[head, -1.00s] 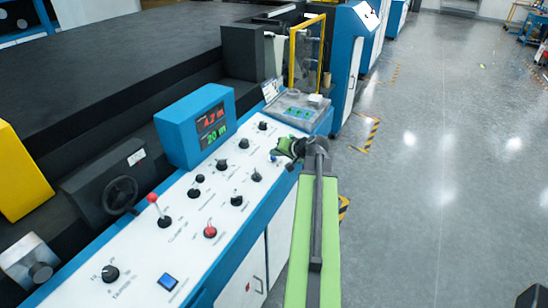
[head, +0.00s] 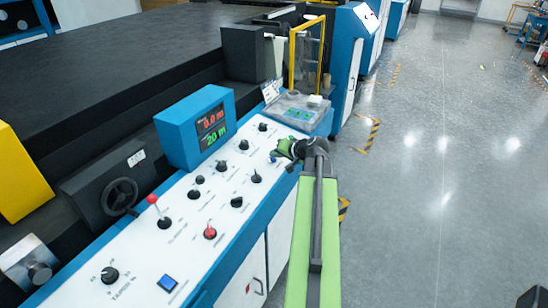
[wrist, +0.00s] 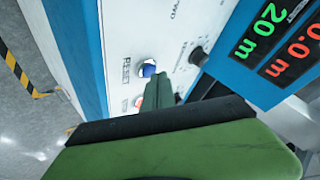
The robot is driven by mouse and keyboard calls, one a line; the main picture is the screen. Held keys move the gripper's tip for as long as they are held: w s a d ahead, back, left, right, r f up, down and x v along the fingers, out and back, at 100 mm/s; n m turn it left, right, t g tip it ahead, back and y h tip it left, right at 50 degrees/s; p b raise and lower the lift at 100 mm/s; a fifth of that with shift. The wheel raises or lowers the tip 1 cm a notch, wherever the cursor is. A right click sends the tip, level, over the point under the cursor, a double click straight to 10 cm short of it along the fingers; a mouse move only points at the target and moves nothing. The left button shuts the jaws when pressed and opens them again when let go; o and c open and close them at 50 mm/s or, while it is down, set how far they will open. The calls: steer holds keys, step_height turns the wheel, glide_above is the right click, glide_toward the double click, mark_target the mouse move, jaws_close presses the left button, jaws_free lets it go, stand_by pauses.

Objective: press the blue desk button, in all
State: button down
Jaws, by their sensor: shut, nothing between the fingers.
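A round blue button (wrist: 148,69) with a white ring sits on the white desk panel, beside printing that reads RESET. In the head view a bit of the blue button (head: 272,158) shows at the tip of my gripper (head: 280,153). My green gripper (wrist: 160,90) is shut and empty, pointing at the panel. Its fingertips lie right beside the button in the wrist view; I cannot tell whether they touch it.
A blue display box (head: 197,127) reads 0.0 m in red and 20 m in green. Several black knobs (head: 236,202), a red knob (head: 210,231) and a red-topped lever (head: 153,199) stand on the panel. Open floor (head: 440,180) lies right.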

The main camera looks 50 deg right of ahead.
steer(key=shift+r+p, duration=0.3)
steer(key=shift+r, duration=0.25)
steer(key=shift+s, duration=0.1)
steer(key=r+p, duration=0.5)
steer(key=shift+s+d, duration=0.15)
steer(key=shift+s, duration=0.25)
steer(key=shift+f, duration=0.1)
steer(key=shift+s, duration=0.1)
